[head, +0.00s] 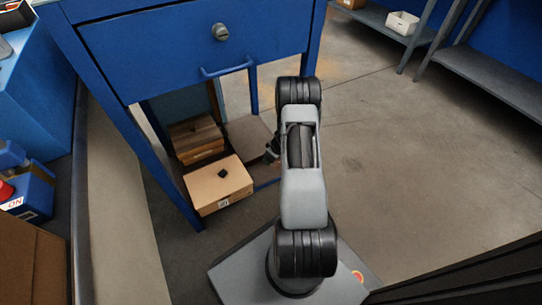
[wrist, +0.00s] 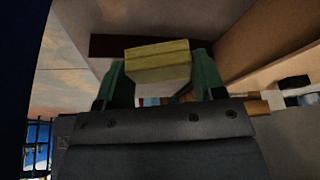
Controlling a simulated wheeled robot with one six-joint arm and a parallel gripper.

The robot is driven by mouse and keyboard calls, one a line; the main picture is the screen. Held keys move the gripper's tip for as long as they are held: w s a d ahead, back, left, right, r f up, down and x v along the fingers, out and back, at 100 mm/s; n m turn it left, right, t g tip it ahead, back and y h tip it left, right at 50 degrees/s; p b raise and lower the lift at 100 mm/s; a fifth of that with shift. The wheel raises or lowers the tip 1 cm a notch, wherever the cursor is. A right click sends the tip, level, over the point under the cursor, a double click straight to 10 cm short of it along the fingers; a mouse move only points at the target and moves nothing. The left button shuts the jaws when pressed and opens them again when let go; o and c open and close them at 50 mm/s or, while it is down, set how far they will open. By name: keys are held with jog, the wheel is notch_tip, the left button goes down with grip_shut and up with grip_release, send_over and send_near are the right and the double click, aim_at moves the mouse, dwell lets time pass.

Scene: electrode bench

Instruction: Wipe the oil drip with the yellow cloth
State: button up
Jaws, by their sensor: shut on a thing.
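The yellow cloth (wrist: 158,58) shows in the wrist view as a folded, block-like pad between the two green fingers of my gripper (wrist: 160,82). My gripper is shut on it. In the head view my gripper (head: 272,150) is only a small dark shape beside my arm, low under the blue bench, and the cloth cannot be made out there. I cannot make out the oil drip in either view.
The blue bench (head: 170,45) with a drawer handle and lock stands over my gripper. Under it are a cardboard box (head: 217,186) with a small black thing on top and a wooden crate (head: 197,140). The floor at right is clear up to the grey shelves (head: 490,75).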

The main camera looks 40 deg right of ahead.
jog(key=b, duration=0.2)
send_over(272, 169)
jog(key=shift+f, duration=2.55)
jog(key=shift+w+f, duration=0.1)
jog(key=shift+f, duration=0.95)
jog(key=shift+d, duration=0.1)
